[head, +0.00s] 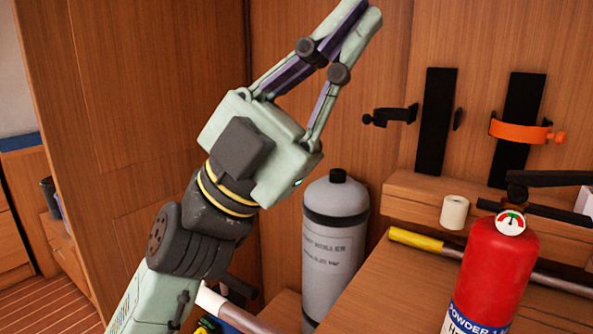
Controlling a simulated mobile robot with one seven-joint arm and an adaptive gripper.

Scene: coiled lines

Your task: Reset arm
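My gripper (352,24) is raised in the upper middle of the head view and points up and to the right. Its two pale green fingers with dark purple inner faces lie against each other at the tips, and I see nothing held between them. The gripper body is above and to the left of a grey cylinder and well clear of the red extinguisher. My arm comes up from the lower left, bent at the dark wrist with yellow rings.
A grey cylinder (335,245) stands behind my wrist. A red extinguisher (497,275) stands on the wooden surface at right, near a white roll (454,212) and a yellow-ended pole (417,240). A black bracket (436,120) and an orange-strapped bracket (521,130) are on the wooden wall.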

